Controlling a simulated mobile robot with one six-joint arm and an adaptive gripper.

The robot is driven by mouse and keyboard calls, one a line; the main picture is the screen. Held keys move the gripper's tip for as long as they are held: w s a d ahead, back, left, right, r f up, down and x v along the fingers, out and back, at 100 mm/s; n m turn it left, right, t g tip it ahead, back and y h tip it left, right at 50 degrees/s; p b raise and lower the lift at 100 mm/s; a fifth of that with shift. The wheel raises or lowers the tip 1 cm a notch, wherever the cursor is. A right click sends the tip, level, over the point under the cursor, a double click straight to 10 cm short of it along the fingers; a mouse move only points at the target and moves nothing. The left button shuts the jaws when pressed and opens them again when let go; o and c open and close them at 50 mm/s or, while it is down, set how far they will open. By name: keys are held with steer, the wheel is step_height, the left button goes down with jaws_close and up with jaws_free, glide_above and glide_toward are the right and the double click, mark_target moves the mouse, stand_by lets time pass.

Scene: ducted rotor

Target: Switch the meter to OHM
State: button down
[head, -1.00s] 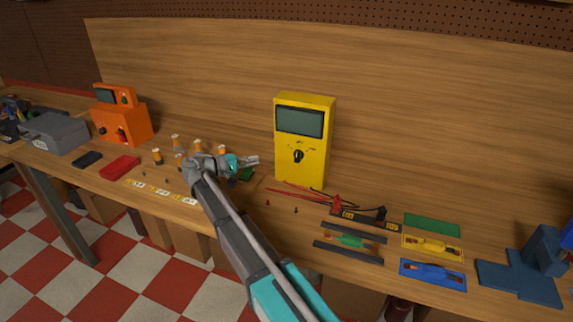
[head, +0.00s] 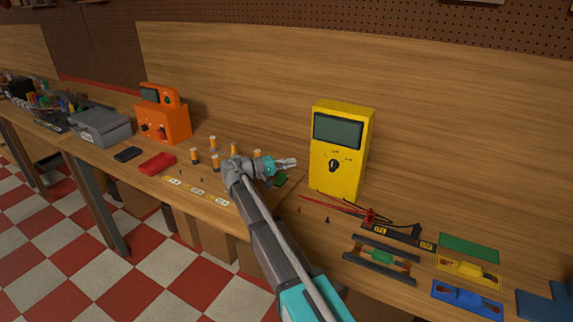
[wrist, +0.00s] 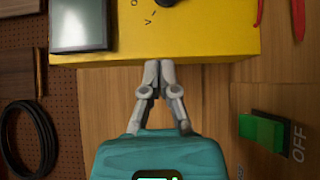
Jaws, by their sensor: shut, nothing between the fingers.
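The yellow meter (head: 340,182) stands upright on the bench against the wooden back panel, with a dark screen (head: 338,131) and a black dial knob (head: 333,165) below it. In the wrist view the meter's yellow body (wrist: 190,30) fills the top, with the screen at left and the knob (wrist: 165,2) cut off at the upper edge. My gripper (head: 290,162) is to the left of the meter, apart from the knob. In the wrist view its fingers (wrist: 158,66) are closed together and empty, pointing at the meter's side edge. The knob's exact setting is too small to read.
Red and black probes (head: 372,215) lie in front of the meter. A green switch (wrist: 262,130) marked OFF is at right in the wrist view. Orange-capped cylinders (head: 213,143) stand left of my gripper. Coloured holders (head: 468,272) lie at right.

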mark_target(333, 166)
steer(key=x, duration=0.6)
steer(key=shift+w+d, duration=0.1)
steer(key=shift+d, duration=0.15)
steer(key=shift+s+d, duration=0.3)
steer(key=shift+d, duration=0.35)
steer(key=shift+s+d, duration=0.35)
steer(key=shift+d, duration=0.35)
steer(key=shift+s+d, duration=0.3)
steer(key=shift+d, duration=0.35)
steer(key=shift+d, duration=0.15)
steer(key=shift+d+r+p, duration=0.1)
steer(key=shift+p, duration=0.25)
